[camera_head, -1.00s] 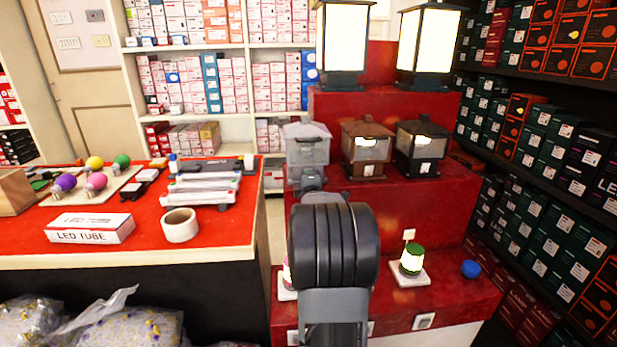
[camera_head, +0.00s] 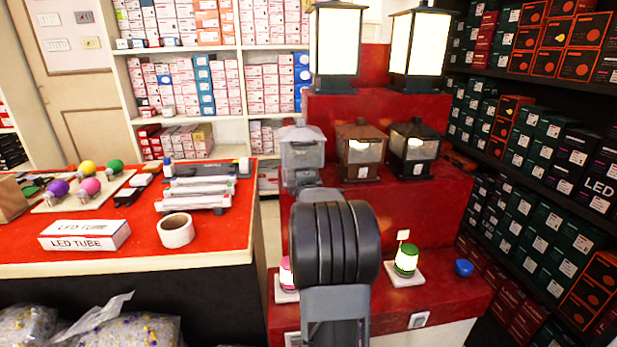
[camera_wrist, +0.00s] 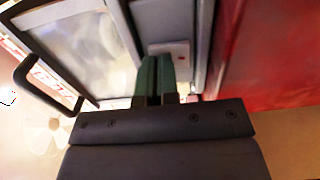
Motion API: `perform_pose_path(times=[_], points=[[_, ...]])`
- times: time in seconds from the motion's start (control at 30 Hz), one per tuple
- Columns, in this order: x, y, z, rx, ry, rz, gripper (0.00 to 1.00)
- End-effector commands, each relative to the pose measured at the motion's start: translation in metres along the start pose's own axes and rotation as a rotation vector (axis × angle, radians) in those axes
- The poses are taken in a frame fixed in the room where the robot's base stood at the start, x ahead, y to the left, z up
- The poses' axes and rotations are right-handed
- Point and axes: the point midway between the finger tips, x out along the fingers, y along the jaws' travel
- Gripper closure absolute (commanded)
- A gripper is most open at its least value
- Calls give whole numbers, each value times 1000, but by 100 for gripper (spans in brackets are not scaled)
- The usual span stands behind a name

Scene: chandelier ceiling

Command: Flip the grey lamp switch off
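The grey lamp (camera_head: 302,153) stands at the left end of the middle red step, left of a brown lamp (camera_head: 360,148) and a black lamp (camera_head: 413,150). Its pane looks grey and dull, while the other two show a bright glow inside. In the wrist view the grey lamp (camera_wrist: 85,55) fills the upper left, tilted. A pale switch plate (camera_wrist: 180,49) with a small red mark sits on its base. My gripper (camera_wrist: 157,62) has its green fingers close together, tips at the plate's lower left edge. Contact cannot be told. My arm hides the gripper in the head view.
Two tall lit lanterns (camera_head: 337,45) stand on the top step. A green lamp (camera_head: 405,260), a blue knob (camera_head: 463,268) and a partly hidden pink lamp (camera_head: 286,273) are on the low step. A red-topped counter (camera_head: 120,250) is at left, shelves at right.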

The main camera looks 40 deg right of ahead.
Motion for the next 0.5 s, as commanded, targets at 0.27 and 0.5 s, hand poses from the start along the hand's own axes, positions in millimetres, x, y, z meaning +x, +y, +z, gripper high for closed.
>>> perform_pose_path(times=[0.27,0.5], points=[[2,5,9,1,-14,1,100],[-18,4,4,1,-11,3,100]])
